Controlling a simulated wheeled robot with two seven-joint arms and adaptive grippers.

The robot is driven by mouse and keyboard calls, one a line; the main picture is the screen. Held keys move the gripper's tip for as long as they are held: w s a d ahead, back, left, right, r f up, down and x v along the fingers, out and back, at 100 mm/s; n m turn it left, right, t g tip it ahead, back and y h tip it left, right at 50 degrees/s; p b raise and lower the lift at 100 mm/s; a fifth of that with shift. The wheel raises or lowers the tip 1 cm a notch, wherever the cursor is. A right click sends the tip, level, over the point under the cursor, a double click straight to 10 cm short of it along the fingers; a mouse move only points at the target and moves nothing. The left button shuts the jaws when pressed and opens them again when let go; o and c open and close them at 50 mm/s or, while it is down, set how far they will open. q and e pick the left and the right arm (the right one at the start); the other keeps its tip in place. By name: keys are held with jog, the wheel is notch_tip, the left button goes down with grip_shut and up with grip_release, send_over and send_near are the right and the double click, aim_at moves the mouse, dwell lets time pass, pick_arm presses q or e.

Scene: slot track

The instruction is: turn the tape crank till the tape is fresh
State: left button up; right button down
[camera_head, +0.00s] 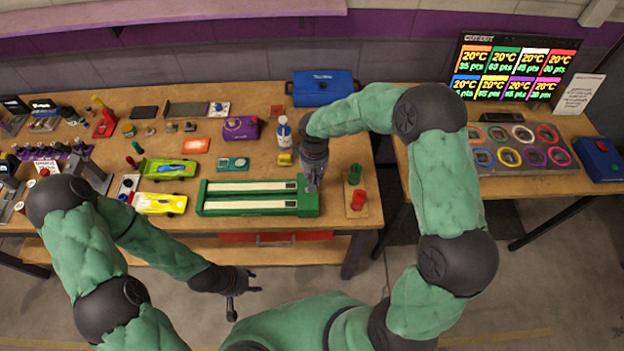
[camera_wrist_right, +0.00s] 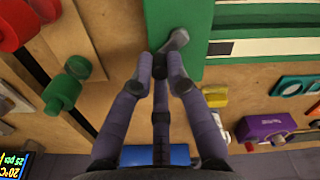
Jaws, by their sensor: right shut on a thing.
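The green tape station (camera_head: 308,205) lies on the workbench, with two long cream strips (camera_head: 245,205) along it. Each strip has a dark patch near its right end. The small dark grey crank (camera_wrist_right: 176,42) sits at the right end of the green body in the right wrist view. My right gripper (camera_head: 312,186) comes down over that end. In the right wrist view its fingers (camera_wrist_right: 161,68) are closed around the crank's knob, and they hide part of it. My left gripper (camera_head: 244,298) hangs over the floor in front of the bench, fingers apart and empty.
Red and green cylinders (camera_head: 357,199) stand on a small board just right of the station. A yellow car (camera_head: 160,203) and a green car (camera_head: 168,169) are to its left. A white-blue bottle (camera_head: 282,132) and yellow block stand behind it. The floor in front is clear.

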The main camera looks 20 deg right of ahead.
jog(key=m+b, duration=0.1)
jog(key=m, duration=0.2)
jog(key=s+m+b, duration=0.1)
jog(key=m+b, duration=0.1)
jog(key=shift+s+d+f+m, duration=0.1)
jog(key=shift+s+d+m, duration=0.05)
jog(key=shift+m, duration=0.25)
jog(key=m+b, duration=0.1)
jog(key=m, duration=0.2)
jog(key=shift+s+b, duration=0.4)
jog(key=shift+s+m+b, duration=0.25)
jog(key=shift+m+b, duration=0.25)
jog(key=shift+m, duration=0.7)
jog(key=shift+a, duration=0.2)
jog(key=c, duration=1.2)
grip_release()
